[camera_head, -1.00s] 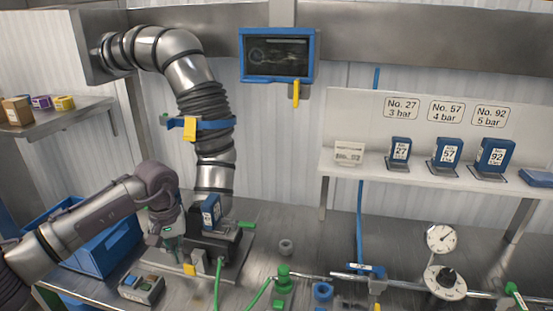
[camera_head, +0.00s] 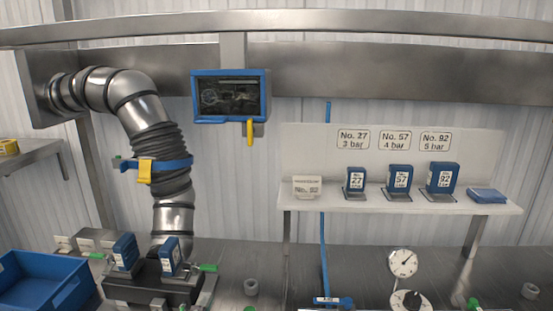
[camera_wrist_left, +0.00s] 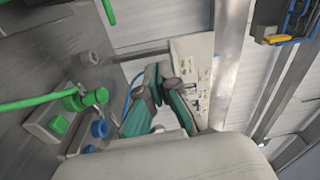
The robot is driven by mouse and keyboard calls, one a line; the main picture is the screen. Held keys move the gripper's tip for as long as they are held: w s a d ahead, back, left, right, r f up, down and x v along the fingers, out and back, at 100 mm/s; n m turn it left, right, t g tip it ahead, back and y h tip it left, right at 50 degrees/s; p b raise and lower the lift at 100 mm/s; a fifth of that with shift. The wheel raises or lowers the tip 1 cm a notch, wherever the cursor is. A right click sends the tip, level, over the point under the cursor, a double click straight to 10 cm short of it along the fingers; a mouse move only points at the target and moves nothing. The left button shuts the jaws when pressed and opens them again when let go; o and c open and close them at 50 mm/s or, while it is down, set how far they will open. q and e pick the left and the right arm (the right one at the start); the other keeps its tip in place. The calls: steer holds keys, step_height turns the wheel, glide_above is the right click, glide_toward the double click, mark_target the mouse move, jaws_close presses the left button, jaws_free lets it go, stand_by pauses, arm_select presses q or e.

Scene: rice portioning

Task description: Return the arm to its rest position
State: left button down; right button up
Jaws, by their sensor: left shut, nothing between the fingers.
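My left gripper (camera_wrist_left: 157,76) shows in the left wrist view, with its grey and green fingers drawn together and nothing between them. Behind it in that view are a white panel (camera_wrist_left: 196,55) with small labels and the workbench with green and blue fittings. The gripper touches nothing that I can see. In the head view now, neither my left arm nor my right arm shows.
A blue bin (camera_head: 40,285) stands at the lower left. A black fixture (camera_head: 150,290) holds two blue cartridges. A white shelf (camera_head: 300,203) carries several blue cartridges. A steel duct (camera_head: 145,110) and a screen (camera_head: 231,97) hang behind. A gauge (camera_head: 402,262) stands on the bench.

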arm_select(q)
steer(key=s+a+f+n+g+y, duration=0.25)
steer(key=s+f+n+g, duration=0.2)
steer(key=f, duration=0.25)
steer(key=s+a+f+n+g+y, duration=0.1)
steer(key=s+a+f+n+g, duration=0.25)
steer(key=s+f+n, duration=0.3)
steer(key=s+f+n+g, duration=0.3)
steer(key=s+f, duration=0.1)
steer(key=s, duration=0.4)
steer(key=s+f+n+g, duration=0.3)
steer(key=s+g, duration=0.1)
steer(key=s, duration=0.4)
step_height(320, 180, down, 25)
steer(key=g, duration=0.1)
steer(key=s+a+f+g, duration=0.1)
steer(key=s+a+f, duration=0.2)
steer(key=s+f, duration=1.4)
steer(key=shift+s+m+h, duration=0.15)
steer(key=shift+m+h, duration=0.2)
steer(key=shift+m, duration=0.05)
